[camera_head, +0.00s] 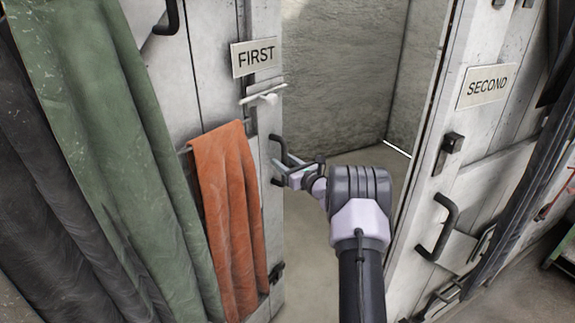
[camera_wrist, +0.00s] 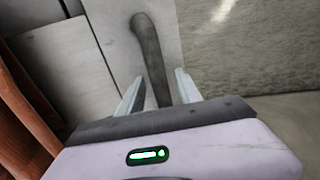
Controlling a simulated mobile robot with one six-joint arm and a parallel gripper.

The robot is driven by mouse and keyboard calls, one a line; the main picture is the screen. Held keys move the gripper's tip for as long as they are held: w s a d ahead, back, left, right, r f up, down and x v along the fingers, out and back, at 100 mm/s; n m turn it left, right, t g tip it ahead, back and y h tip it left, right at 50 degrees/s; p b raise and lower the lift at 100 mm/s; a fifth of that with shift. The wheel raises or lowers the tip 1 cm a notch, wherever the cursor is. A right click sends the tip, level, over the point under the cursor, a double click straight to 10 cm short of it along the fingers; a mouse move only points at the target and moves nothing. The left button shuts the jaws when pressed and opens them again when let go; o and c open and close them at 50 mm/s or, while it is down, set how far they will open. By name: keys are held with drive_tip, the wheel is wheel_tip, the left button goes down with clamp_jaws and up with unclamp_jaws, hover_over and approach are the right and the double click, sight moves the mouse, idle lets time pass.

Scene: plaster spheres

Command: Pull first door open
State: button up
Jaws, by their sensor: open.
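The first door (camera_head: 220,95) is the pale, worn panel on the left, with a FIRST sign (camera_head: 253,57). It stands open, with a gap to the right of its edge. Its dark bar handle (camera_head: 277,145) is near that edge. My gripper (camera_head: 284,173) is at the handle, coming from the right. In the wrist view, the handle (camera_wrist: 151,50) runs down between the two fingers of my gripper (camera_wrist: 160,78). The jaws are apart, and I cannot tell whether either finger touches the handle.
An orange cloth (camera_head: 230,215) and a green curtain (camera_head: 110,150) hang on the left. The second door (camera_head: 470,170), with its own handle (camera_head: 437,228), is on the right. Bare floor and rough walls (camera_head: 335,70) show through the gap.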

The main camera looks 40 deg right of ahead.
drive_tip(key=s+p, duration=0.3)
drive_tip(key=s, duration=1.4)
drive_tip(key=shift+s, duration=0.2)
